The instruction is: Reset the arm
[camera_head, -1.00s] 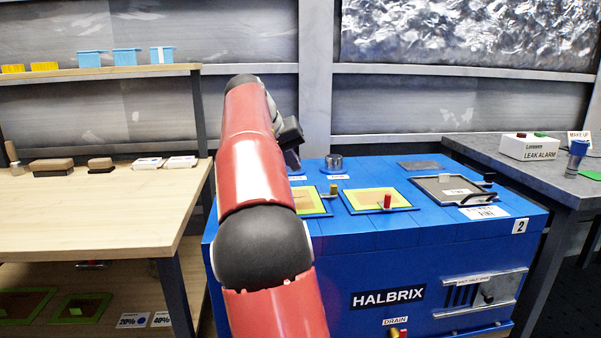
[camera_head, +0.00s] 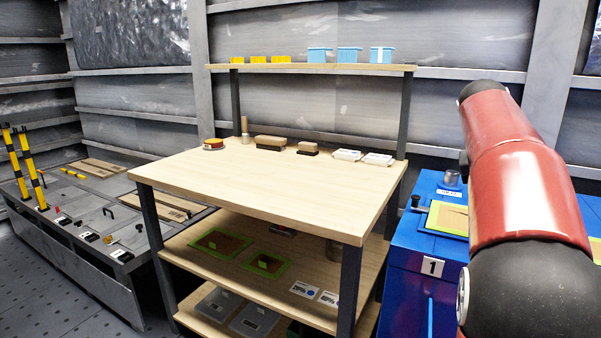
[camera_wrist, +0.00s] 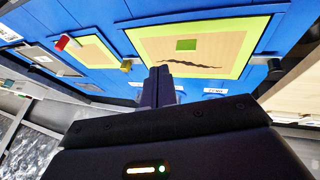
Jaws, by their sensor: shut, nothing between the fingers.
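My red arm is raised at the right of the head view, in front of the blue machine (camera_head: 408,262). My gripper is hidden behind the arm there. In the wrist view my gripper (camera_wrist: 162,75) is shut with nothing between its fingers. Beyond the fingertips lies a yellow-green framed panel (camera_wrist: 232,35) with a dark crack-like mark and a small green square, on the blue machine top. A second framed panel (camera_wrist: 92,50) with a red knob is to its left. Whether the fingertips touch the panel cannot be told for sure; they appear apart.
A wooden workbench (camera_head: 265,185) stands in the middle, its top largely clear. Brushes, white packs and a red-rimmed round item line its back edge. Its upper shelf (camera_head: 300,67) holds blue bins and yellow boxes. A grey low unit (camera_head: 90,225) with striped posts stands left; floor shows at lower left.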

